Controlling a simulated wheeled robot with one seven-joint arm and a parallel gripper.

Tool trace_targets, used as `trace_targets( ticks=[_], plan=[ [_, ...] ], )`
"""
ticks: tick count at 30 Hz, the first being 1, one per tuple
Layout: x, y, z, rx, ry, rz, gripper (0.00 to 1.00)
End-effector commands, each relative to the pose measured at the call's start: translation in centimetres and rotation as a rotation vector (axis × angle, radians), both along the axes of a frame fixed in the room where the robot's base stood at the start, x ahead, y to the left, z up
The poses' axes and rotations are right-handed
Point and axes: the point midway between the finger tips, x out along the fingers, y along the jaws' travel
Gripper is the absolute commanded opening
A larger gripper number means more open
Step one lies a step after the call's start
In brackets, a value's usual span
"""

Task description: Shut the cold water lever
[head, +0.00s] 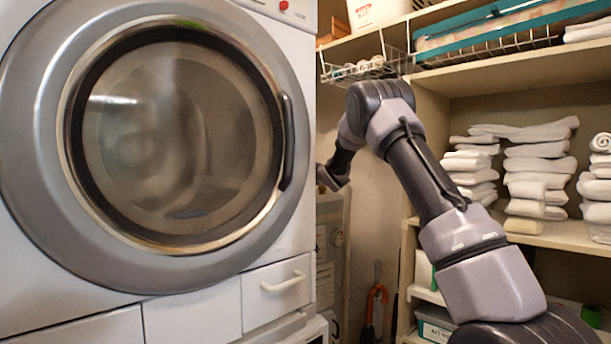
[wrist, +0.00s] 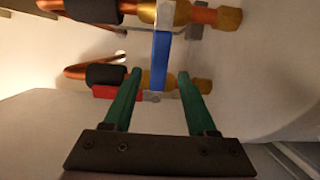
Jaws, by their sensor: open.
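In the wrist view, a blue lever (wrist: 160,62) is joined to the upper brass valve (wrist: 180,12) and stands crosswise to its copper pipe. My gripper (wrist: 160,75) has two green fingers, apart, with the lower end of the blue lever between them in the picture. I cannot tell whether either finger touches it. A red lever (wrist: 103,92) lies along the lower copper pipe, partly hidden behind the left finger. In the head view my gripper end (head: 331,178) is beside the washer's right edge; its fingers and the levers are not visible there.
The big front-loading machine (head: 170,140) fills the left of the head view, close to my arm. Shelves with stacked white towels (head: 535,165) stand at right. A wire basket (head: 360,70) hangs above. In the wrist view, the lower brass valve (wrist: 205,85) is beside the right finger.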

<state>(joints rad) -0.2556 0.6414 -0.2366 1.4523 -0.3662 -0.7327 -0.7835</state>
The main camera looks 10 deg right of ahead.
Motion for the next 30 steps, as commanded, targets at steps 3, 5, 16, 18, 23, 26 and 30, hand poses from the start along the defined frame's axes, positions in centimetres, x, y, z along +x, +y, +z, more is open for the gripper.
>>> trace_targets(
  ticks=[3,5,16,18,23,26,30],
  plan=[
    [-1.9,-0.8,0.2,0.000,0.000,-0.001,0.57],
    [-3.0,-1.3,0.1,0.001,0.002,-0.002,0.57],
    [-8.7,-3.5,0.0,0.001,0.000,0.000,0.57],
    [-9.1,-3.7,0.0,0.000,0.001,0.000,0.57],
    [-9.3,-3.8,-0.1,0.000,0.001,0.000,0.57],
    [-9.3,-3.8,-0.1,0.000,0.001,0.000,0.57],
    [-9.5,-4.0,0.2,0.010,0.007,-0.009,0.57]
  ],
)
